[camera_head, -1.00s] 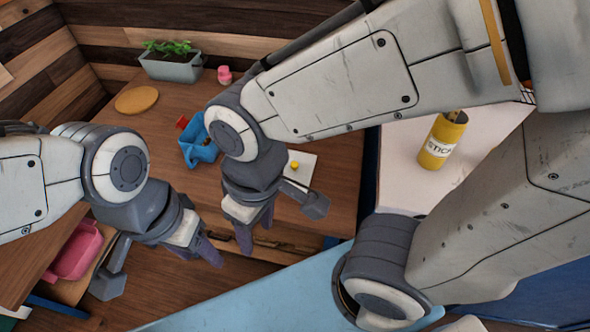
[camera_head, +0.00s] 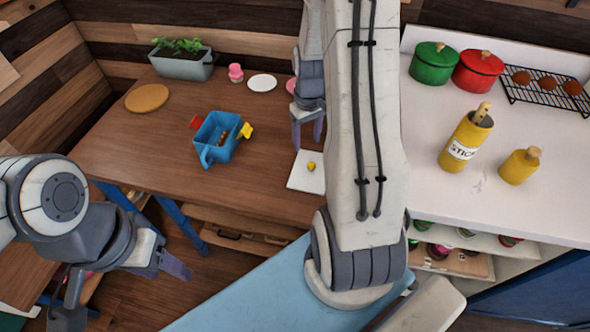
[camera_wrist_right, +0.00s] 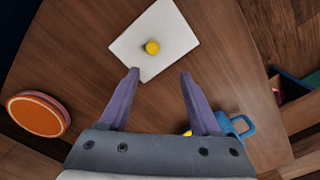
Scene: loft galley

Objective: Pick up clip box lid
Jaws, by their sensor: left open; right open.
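The clip box lid (camera_head: 303,181) appears to be the flat white square with a yellow knob, lying on the wooden table; my right arm hides its right side in the head view. It shows whole in the right wrist view (camera_wrist_right: 177,38). My right gripper (camera_head: 308,134) is open and empty above the table, with the lid just beyond its fingertips in the wrist view (camera_wrist_right: 159,76). The blue clip box (camera_head: 208,153), with red and yellow clips, stands open left of the lid. My left gripper (camera_head: 173,266) is open and empty, low at the left.
A planter (camera_head: 183,63), a round wooden board (camera_head: 147,98), a pink jar (camera_head: 235,73) and a white disc (camera_head: 262,83) stand farther back on the table. The white counter at right holds pots (camera_head: 433,64) and yellow canisters (camera_head: 466,142). The table's front left is clear.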

